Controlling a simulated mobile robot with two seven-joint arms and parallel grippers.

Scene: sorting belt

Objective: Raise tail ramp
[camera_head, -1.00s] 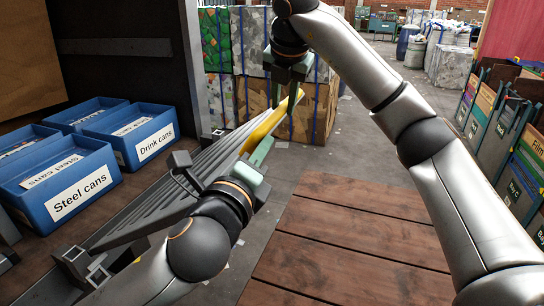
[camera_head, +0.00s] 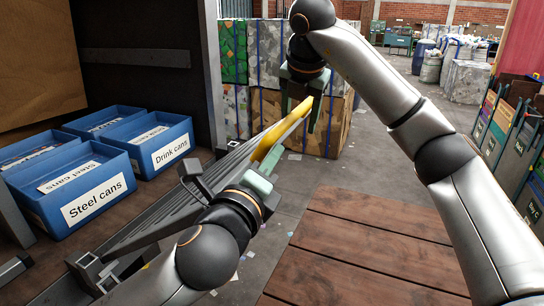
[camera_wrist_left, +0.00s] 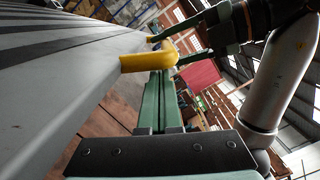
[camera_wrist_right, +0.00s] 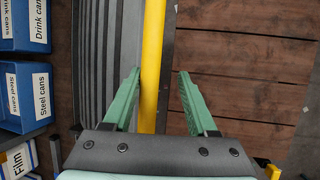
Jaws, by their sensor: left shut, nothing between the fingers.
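The tail ramp (camera_head: 185,212) is a grey ribbed panel, tilted, running from the lower left up toward the middle in the head view. A yellow bar (camera_head: 270,145) runs along its outer edge; it also shows in the left wrist view (camera_wrist_left: 150,63). My right gripper (camera_head: 313,108) is open at the bar's far end. In the right wrist view the bar (camera_wrist_right: 152,70) passes between its spread fingers (camera_wrist_right: 158,85), nearer the left one. My left gripper (camera_head: 266,172) is shut and empty beside the ramp's outer edge, below the bar. Whether it touches the ramp is unclear.
Blue crates labelled Steel cans (camera_head: 70,190) and Drink cans (camera_head: 155,145) stand on the dark bed left of the ramp. Strapped bales (camera_head: 300,120) stand beyond it. A wooden plank platform (camera_head: 370,250) lies to the right. Some floor between is clear.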

